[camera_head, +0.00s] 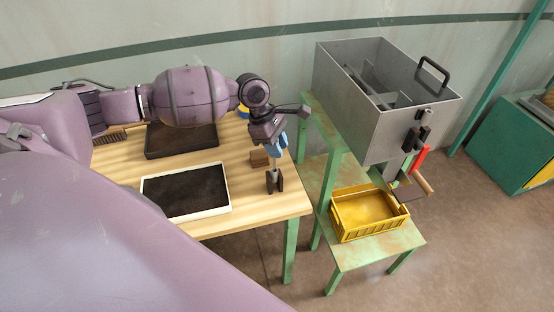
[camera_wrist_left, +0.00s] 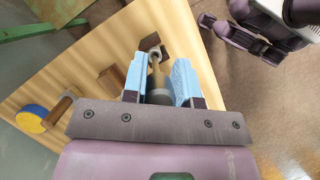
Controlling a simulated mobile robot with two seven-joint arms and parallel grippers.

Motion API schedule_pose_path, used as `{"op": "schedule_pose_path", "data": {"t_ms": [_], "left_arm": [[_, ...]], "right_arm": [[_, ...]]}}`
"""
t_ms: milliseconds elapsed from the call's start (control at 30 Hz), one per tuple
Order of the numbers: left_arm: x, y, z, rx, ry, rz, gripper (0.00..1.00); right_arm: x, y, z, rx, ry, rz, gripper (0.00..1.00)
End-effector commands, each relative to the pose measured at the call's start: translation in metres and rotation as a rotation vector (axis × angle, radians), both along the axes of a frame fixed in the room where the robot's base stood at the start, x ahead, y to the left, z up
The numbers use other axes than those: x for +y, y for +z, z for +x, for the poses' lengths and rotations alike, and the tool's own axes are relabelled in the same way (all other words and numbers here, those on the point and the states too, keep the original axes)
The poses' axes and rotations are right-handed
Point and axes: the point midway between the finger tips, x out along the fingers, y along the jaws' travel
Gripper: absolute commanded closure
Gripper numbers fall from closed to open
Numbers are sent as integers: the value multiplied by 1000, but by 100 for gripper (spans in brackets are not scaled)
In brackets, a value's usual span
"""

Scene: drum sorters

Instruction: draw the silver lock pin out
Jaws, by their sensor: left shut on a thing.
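My left gripper (camera_head: 275,148) is over the near right corner of the wooden table, its blue fingertips pointing down. It is shut on a slim tool (camera_wrist_left: 158,92) with a grey body, a brownish shaft and a small ring at the far end. The tool's lower part reaches down to a dark notched holder (camera_head: 274,182) on the table. The grey metal hopper (camera_head: 374,126) stands to the right, apart from the gripper, with dark fittings (camera_head: 417,136) on its front. I cannot clearly make out the silver lock pin among them. My right gripper is not in view.
A red lever (camera_head: 418,159) and a wooden-handled lever (camera_head: 422,182) stick out under the hopper. A yellow crate (camera_head: 372,233) sits below on a green stand. A white-rimmed dark tray (camera_head: 229,188) and a small wooden block (camera_head: 259,159) lie on the table.

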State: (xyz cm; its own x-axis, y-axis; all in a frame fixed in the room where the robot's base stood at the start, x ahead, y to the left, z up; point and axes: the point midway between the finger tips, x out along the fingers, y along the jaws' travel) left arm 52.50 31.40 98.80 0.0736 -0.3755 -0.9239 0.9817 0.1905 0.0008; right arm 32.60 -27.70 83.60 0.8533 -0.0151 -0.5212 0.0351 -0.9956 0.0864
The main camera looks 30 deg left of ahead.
Motion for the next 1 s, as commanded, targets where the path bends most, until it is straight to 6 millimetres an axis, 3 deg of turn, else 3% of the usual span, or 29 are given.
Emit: {"op": "schedule_pose_path", "data": {"t_ms": [33,200,433,667,1000], "left_arm": [[0,16,1,-5,-2,1,97],[0,57,0,-4,-2,1,97],[0,97,0,-2,0,0,97],[0,114,0,1,0,0,97],[0,115,0,1,0,0,97]], "right_arm": [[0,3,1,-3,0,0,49],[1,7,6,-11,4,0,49],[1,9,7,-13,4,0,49],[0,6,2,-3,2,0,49],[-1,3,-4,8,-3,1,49]]}}
